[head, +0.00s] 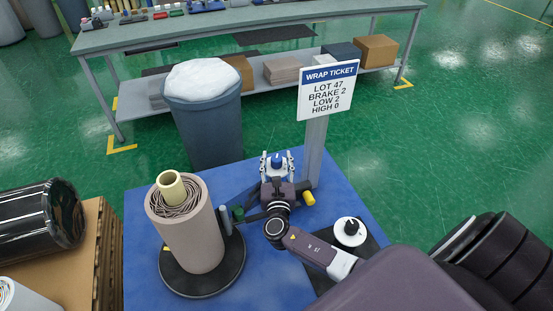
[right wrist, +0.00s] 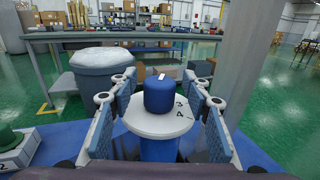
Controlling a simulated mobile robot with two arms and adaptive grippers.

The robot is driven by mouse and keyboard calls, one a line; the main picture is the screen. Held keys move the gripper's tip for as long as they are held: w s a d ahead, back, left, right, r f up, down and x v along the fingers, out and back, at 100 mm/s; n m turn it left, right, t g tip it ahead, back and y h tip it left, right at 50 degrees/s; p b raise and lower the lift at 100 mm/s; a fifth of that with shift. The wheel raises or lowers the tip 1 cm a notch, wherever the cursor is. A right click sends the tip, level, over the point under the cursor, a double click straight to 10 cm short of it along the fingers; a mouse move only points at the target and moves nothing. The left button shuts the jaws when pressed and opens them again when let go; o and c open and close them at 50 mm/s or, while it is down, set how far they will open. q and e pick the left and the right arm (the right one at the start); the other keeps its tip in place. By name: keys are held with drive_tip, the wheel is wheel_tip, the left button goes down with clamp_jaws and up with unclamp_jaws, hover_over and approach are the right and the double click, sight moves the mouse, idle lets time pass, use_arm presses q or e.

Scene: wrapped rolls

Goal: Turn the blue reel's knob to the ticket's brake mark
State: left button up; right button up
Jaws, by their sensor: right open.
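The wrap ticket (head: 326,92) stands on a grey post and reads LOT 47, BRAKE 2, LOW 2, HIGH 0. The blue knob (right wrist: 159,98) sits on a white numbered dial (right wrist: 146,126) atop a blue body (right wrist: 158,150). A white mark on the knob's top points to the far side. The numbers 3 and 4 show at the dial's right; other numbers are hidden. My right gripper (head: 277,160) is open, its padded fingers on both sides of the knob with visible gaps in the right wrist view (right wrist: 160,110). My left gripper is out of view.
A brown wrapped roll (head: 185,240) stands on a black turntable at the left of the blue platform (head: 140,200). A grey bin (head: 205,130) stands behind.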

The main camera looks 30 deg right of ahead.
drive_tip(key=shift+c, duration=0.4)
drive_tip(key=c, duration=1.1)
drive_tip(key=m+g+h+b, duration=0.1)
drive_tip(key=m+g+h, duration=0.1)
drive_tip(key=h, duration=0.1)
drive_tip(key=shift+a+f+m+b, duration=0.1)
drive_tip(key=shift+f+m+b, duration=0.05)
drive_tip(key=shift+m+b, duration=0.2)
drive_tip(key=shift+m+g+h+b, duration=0.35)
drive_tip(key=shift+m+g+h, duration=0.3)
drive_tip(key=shift+g, duration=0.25)
drive_tip(key=o, duration=1.2)
